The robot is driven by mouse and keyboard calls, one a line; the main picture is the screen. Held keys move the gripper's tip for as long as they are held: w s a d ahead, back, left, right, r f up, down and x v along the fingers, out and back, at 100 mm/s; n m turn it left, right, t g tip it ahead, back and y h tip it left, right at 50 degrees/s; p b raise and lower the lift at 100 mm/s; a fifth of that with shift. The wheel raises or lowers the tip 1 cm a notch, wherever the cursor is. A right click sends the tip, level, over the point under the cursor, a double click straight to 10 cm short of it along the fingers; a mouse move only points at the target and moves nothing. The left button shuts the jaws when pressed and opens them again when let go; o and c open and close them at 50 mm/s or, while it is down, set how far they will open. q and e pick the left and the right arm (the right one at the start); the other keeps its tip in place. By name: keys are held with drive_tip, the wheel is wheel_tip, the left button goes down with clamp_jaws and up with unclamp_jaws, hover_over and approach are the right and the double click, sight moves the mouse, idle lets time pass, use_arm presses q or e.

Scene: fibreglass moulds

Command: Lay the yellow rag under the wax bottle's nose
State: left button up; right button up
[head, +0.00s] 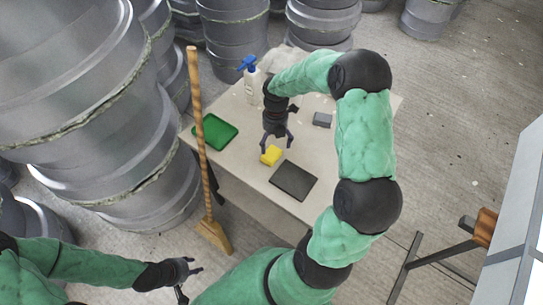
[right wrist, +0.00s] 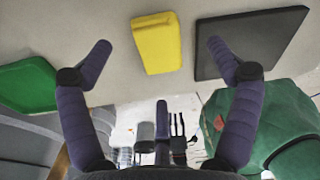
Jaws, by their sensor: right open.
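The yellow rag (head: 271,155) is a small folded block on the table, between the green tray and the dark mat. In the right wrist view the yellow rag (right wrist: 157,43) lies ahead, between the fingertips. My right gripper (head: 277,145) is open just above and beside the rag, not closed on it; its fingers (right wrist: 153,50) are spread wide in the right wrist view. The wax bottle (head: 253,86), white with a blue spray head, stands upright at the table's back left. My left gripper (head: 188,281) is away from the table at the lower left, its fingers apart.
A green tray (head: 214,131) lies at the table's left and a dark flat mat (head: 293,181) at its front. A grey block (head: 322,119) lies at the right. A broom (head: 201,140) stands at the table's left edge. Large grey moulds (head: 75,80) crowd the left.

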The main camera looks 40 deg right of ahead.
sight(271, 153)
drive_tip(key=f+b, duration=0.1)
drive_tip(key=f, duration=0.1)
drive_tip(key=a+f+b, duration=0.1)
drive_tip(key=f, duration=0.1)
drive_tip(key=shift+s+a, duration=0.15)
drive_tip(key=shift+f, duration=0.45)
drive_tip(key=shift+r, duration=0.1)
drive_tip(key=shift+c, duration=0.3)
drive_tip(key=c, duration=1.2)
